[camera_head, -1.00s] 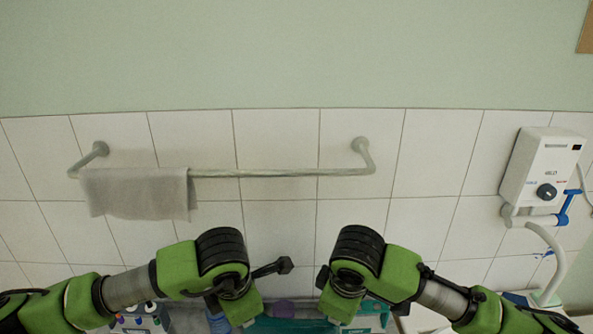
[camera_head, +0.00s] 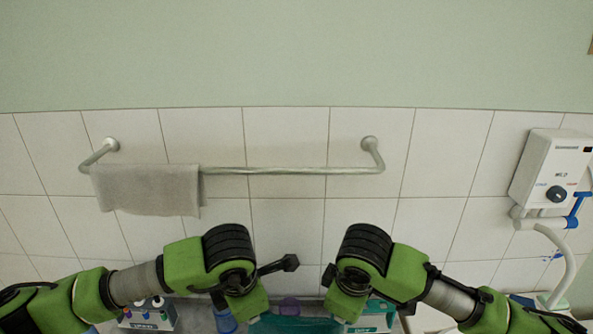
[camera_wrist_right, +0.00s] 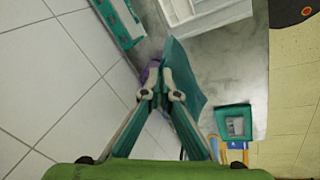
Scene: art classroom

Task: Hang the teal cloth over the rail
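The rail (camera_head: 300,170) is a metal bar on two white wall mounts, fixed to the tiled wall. A grey cloth (camera_head: 150,190) hangs over its left end; the rest is bare. The teal cloth (camera_head: 292,324) shows partly at the bottom of the head view, between my forearms and below the rail. In the right wrist view the teal cloth (camera_wrist_right: 188,72) lies at and beyond the fingertips of my right gripper (camera_wrist_right: 163,90), which look closed on it. My left gripper's fingers are hidden below its wrist in the head view, so I cannot see its hold.
A white box with bottles (camera_head: 148,315), a blue cup (camera_head: 225,320) and a purple item (camera_head: 289,304) stand on the counter below. The wall around the rail's right half is clear.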

